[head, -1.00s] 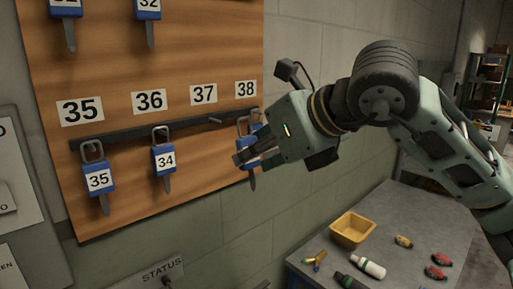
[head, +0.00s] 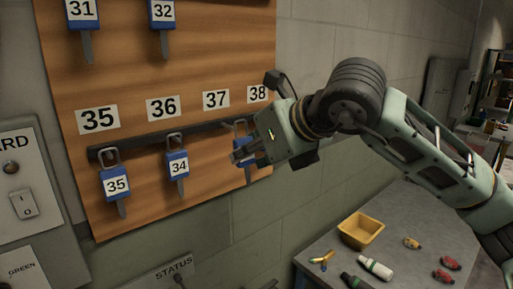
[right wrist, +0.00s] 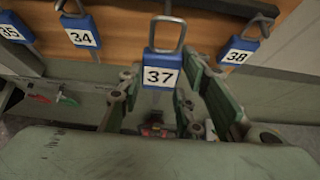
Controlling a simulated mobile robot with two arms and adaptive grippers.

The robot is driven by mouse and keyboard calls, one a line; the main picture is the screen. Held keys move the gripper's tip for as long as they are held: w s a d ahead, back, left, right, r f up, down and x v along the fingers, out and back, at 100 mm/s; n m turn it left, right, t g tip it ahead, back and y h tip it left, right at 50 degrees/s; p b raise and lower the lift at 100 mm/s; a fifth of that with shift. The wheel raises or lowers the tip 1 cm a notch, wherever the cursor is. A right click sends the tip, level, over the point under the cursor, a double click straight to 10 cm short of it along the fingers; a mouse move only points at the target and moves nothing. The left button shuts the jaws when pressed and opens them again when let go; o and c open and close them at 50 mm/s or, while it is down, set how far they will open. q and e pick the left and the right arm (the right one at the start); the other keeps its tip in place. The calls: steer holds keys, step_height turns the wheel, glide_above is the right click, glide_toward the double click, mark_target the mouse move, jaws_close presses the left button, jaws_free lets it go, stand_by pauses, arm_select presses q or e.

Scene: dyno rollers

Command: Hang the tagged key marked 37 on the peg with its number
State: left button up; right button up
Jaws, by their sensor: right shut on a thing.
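The blue tag marked 37 (right wrist: 162,76), with a metal loop on top, is upright between the fingers of my right gripper (right wrist: 165,100) in the right wrist view. In the head view my right gripper (head: 237,156) is shut on this key (head: 241,131), in front of the board below the number label 37 (head: 216,99). The tag's loop is close to the peg rail (head: 205,133). I cannot tell whether the loop is around the peg, which the loop and tag hide. My left gripper is not in view.
Key 35 (head: 115,184) hangs under label 35, and key 34 (head: 178,166) under label 36. Key 38 (right wrist: 238,52) hangs close on the right in the wrist view. A table with a yellow bin (head: 361,230) and small items stands below right.

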steer(key=shift+w+a+p, duration=0.55)
steer(key=shift+w+p, duration=0.1)
steer(key=shift+w, duration=0.1)
steer(key=shift+w+a+p, duration=0.55)
steer(key=shift+w+p, duration=0.05)
steer(key=shift+w, duration=0.15)
steer(key=shift+b+x, duration=0.95)
steer(key=shift+b, duration=0.2)
steer(key=shift+s, duration=0.15)
